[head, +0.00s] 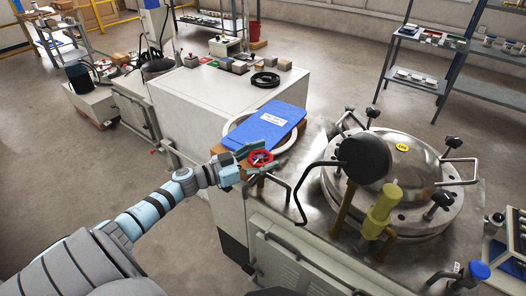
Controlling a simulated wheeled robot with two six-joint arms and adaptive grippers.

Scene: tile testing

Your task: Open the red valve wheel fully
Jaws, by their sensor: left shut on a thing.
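The red valve wheel (260,158) is a small ring near the left edge of the steel bench top, in front of a blue binder. My left gripper (248,160) reaches in from the left and is shut on the rim of the wheel at its left side. The fingers cover part of the rim. How far the wheel is turned cannot be told. My right gripper is not in view.
A blue binder (264,128) lies just behind the wheel. A round steel vessel lid (405,165) with black clamp handles and a yellow fitting (382,208) stands to the right. A white cabinet (205,100) stands behind left. Open floor lies at the left.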

